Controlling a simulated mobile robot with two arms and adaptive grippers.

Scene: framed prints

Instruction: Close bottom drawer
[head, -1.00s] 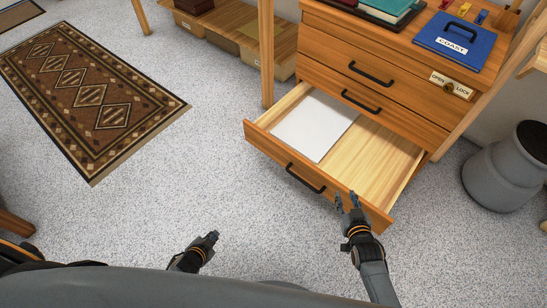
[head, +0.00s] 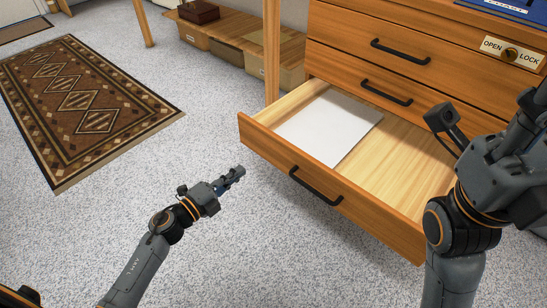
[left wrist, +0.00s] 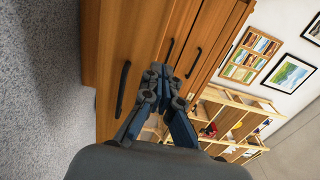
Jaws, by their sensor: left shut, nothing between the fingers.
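The bottom drawer (head: 385,215) is pulled far out from the wooden dresser and holds a flat white sheet (head: 328,128). Its front has a black bar handle (head: 314,187). My left gripper (head: 237,174) is shut and empty, in front of the drawer's left end and apart from it. In the left wrist view, my left gripper's fingers (left wrist: 160,75) show against the dresser, with a black handle (left wrist: 122,88) beside them. My right gripper (head: 525,115) is raised at the right, over the drawer's right end. Its fingers are partly cut off and their opening is unclear.
The drawers above, with black handles (head: 388,93), are shut. An OPEN/LOCK plate (head: 510,52) is at the upper right. A patterned rug (head: 85,105) lies at the left. A low shelf with boxes (head: 240,55) stands behind. The speckled floor before the drawer is clear.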

